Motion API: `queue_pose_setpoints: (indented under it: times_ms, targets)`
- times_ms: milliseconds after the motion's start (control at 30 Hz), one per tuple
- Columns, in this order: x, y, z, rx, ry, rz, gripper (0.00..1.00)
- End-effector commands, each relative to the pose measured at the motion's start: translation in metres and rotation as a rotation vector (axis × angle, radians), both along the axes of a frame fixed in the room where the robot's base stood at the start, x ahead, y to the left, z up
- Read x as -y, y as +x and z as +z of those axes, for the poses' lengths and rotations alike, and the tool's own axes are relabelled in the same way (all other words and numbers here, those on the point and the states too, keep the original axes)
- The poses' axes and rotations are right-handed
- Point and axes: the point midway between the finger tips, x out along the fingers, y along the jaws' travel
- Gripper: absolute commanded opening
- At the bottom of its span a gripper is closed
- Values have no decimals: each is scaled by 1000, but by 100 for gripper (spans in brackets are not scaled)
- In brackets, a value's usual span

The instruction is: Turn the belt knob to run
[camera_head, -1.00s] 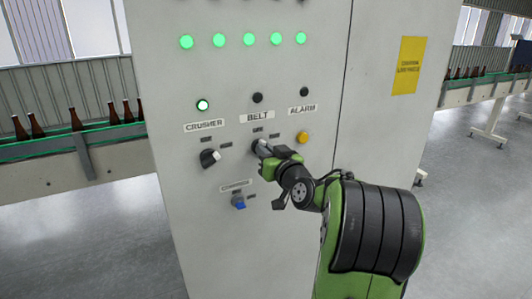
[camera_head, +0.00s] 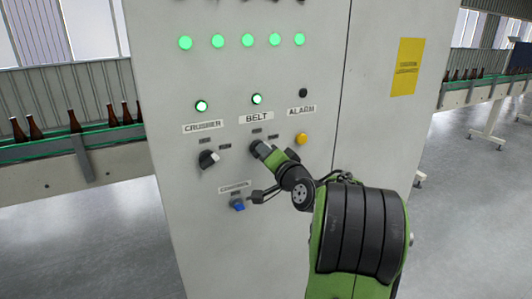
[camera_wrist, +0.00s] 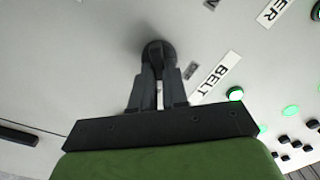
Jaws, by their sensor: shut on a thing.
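The belt knob (camera_head: 254,148) is a black rotary knob below the BELT label (camera_head: 256,118) on the grey cabinet. My gripper (camera_head: 262,151) is at the knob, and its fingers hide most of it in the head view. In the wrist view my gripper (camera_wrist: 159,82) has both fingers closed on the black knob (camera_wrist: 158,52). The belt lamp (camera_head: 257,99) above the label is lit green. The knob's exact pointing direction is hard to read behind the fingers.
The crusher knob (camera_head: 208,158) is to the left, with its lamp (camera_head: 202,106) lit green. A blue control knob (camera_head: 238,205) is below, and a yellow alarm button (camera_head: 301,138) is to the right. Bottles (camera_head: 74,121) stand on a conveyor at left.

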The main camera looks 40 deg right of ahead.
Motion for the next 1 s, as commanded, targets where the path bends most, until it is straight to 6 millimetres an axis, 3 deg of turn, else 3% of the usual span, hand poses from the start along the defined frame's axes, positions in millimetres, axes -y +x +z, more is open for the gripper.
queue_pose_setpoints:
  times_ms: [300, 833, 867, 1000]
  targets:
    - [1, 0, -1, 32, 116, -1, 0]
    - [1, 0, -1, 40, 141, -1, 0]
    - [1, 0, -1, 40, 141, -1, 15]
    - [1, 0, -1, 39, 140, -1, 37]
